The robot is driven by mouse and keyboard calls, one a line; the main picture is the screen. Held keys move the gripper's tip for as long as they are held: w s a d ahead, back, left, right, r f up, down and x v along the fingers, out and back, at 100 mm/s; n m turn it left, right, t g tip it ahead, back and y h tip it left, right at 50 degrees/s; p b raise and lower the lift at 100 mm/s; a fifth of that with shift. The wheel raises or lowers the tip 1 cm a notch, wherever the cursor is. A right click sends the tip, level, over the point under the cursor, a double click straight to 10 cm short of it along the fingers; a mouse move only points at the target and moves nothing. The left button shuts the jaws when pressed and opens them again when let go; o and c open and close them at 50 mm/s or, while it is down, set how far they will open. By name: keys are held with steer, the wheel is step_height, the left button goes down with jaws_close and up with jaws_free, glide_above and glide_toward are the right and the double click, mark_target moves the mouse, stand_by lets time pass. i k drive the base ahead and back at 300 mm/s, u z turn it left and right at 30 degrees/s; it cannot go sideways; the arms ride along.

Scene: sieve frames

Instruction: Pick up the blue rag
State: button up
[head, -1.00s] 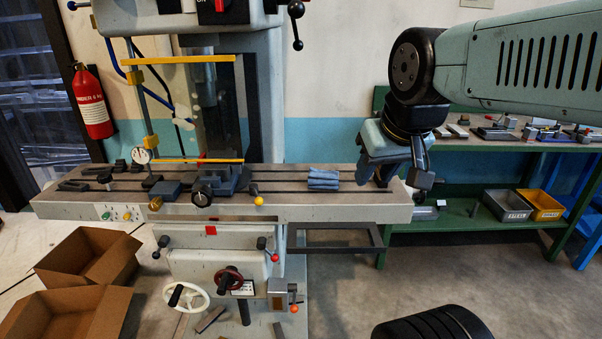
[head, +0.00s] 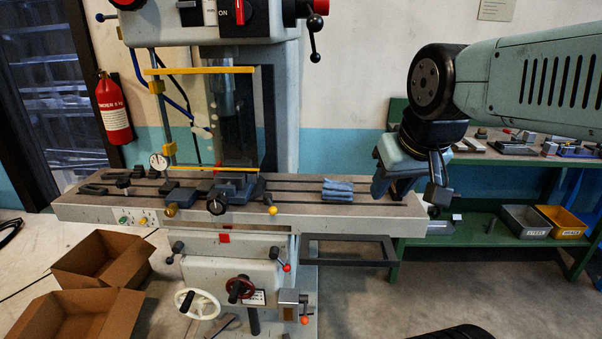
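The blue rag (head: 338,190) lies folded in a small stack on the right part of the grey milling machine table (head: 240,214). My gripper (head: 385,194) hangs at the right end of that table, to the right of the rag and apart from it. Its fingers point down and are seen from the side and partly covered by the wrist, so I cannot tell whether they are open or shut. Nothing is seen hanging from it.
A vise (head: 228,190), a dial gauge (head: 158,162) and clamps stand on the table left of the rag. A yellow-framed guard (head: 205,70) rises behind the vise. A green bench (head: 480,160) with grey and yellow bins (head: 562,221) is at right. Cardboard boxes (head: 103,258) sit on the floor.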

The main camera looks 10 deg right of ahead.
mark_target(332, 190)
steer(key=u, duration=1.5)
steer(key=i, duration=0.1)
steer(key=z, duration=3.35)
steer(key=i, duration=1.05)
steer(key=u, duration=4.25)
steer(key=k, duration=0.15)
steer(key=z, duration=1.7)
